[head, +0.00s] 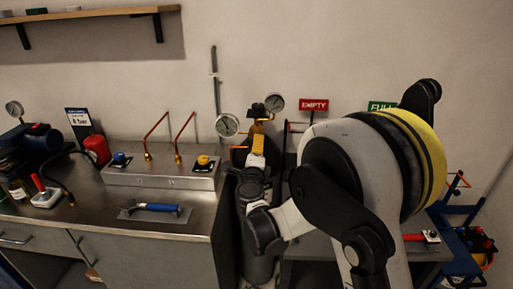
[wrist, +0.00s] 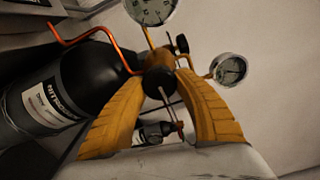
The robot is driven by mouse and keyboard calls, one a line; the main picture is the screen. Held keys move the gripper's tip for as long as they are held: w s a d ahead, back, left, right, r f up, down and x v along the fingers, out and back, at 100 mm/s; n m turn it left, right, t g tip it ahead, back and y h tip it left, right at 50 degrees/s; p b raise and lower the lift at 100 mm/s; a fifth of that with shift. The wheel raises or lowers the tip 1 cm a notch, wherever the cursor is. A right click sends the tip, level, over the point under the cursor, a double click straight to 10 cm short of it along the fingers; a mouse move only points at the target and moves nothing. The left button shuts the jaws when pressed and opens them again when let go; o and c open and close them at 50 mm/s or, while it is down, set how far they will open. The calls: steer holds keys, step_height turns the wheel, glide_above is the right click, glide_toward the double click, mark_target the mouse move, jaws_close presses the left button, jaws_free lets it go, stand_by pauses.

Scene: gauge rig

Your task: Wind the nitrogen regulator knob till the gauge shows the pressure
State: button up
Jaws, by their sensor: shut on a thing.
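The nitrogen cylinder (wrist: 88,78) is black with a white label and shows at the left of the wrist view. The dark, round regulator knob (wrist: 158,82) sits between the yellow finger tips of my gripper (wrist: 161,76), which is shut on it. Two round white gauges flank the regulator: one gauge (wrist: 151,8) is cut by the top edge, the other gauge (wrist: 230,69) is at right. In the head view, my gripper (head: 257,146) reaches the brass regulator from below; the left gauge (head: 227,125) and right gauge (head: 274,102) show. Their readings are too small to tell.
A small card (head: 78,118) at the back of the steel bench (head: 105,220) appears to read 4 bar.

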steer(key=shift+m, duration=0.4)
steer(key=o, duration=1.2)
steer(key=s, duration=1.2)
steer(key=shift+a, duration=0.25)
